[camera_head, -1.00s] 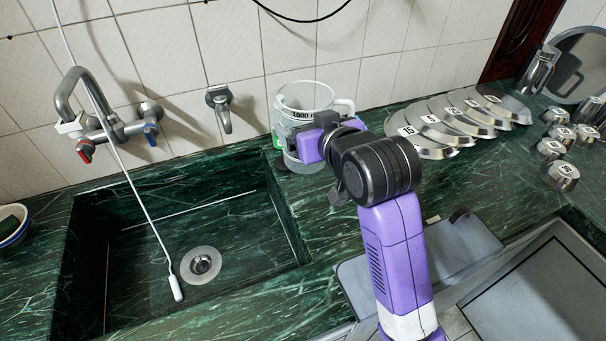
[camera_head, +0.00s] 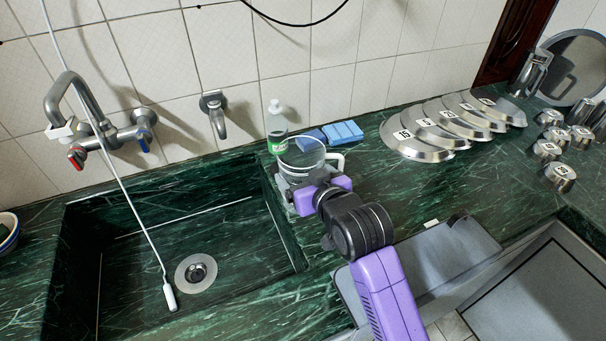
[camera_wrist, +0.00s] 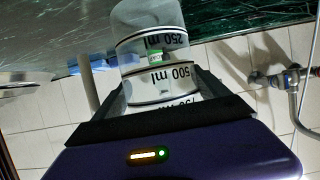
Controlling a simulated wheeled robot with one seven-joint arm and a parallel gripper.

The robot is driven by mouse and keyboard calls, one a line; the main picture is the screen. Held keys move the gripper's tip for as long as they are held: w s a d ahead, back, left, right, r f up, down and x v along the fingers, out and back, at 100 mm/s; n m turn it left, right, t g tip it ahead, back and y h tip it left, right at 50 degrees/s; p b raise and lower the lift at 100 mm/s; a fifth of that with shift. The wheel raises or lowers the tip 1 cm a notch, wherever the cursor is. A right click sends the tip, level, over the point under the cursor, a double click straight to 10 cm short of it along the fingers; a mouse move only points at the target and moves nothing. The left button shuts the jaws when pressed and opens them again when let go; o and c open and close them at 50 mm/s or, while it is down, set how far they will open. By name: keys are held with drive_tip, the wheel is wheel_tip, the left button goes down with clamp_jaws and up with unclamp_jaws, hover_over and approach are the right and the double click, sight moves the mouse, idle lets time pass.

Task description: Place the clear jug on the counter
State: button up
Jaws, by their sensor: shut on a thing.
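The clear jug (camera_head: 303,157) is at the counter strip just right of the sink, with its white handle toward the right. My gripper (camera_head: 309,190) is shut on the jug from the near side. The wrist view shows the jug (camera_wrist: 150,50) upside down in the picture, between my gripper's fingers (camera_wrist: 160,100), with its 250 ml and 500 ml marks readable. The green marble counter (camera_head: 400,185) lies around and beneath it. I cannot tell whether the jug's base touches the counter.
A soap bottle (camera_head: 277,125) and blue sponges (camera_head: 343,133) stand behind the jug by the wall. The sink (camera_head: 150,250) opens to the left, under taps (camera_head: 110,135). Numbered metal lids (camera_head: 415,135) lie to the right. Counter between jug and lids is clear.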

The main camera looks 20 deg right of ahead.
drive_tip(key=shift+f, duration=0.15)
drive_tip(key=o, duration=1.4)
drive_tip(key=shift+r, duration=0.25)
drive_tip(key=v, duration=1.2)
drive_tip(key=shift+f, duration=0.1)
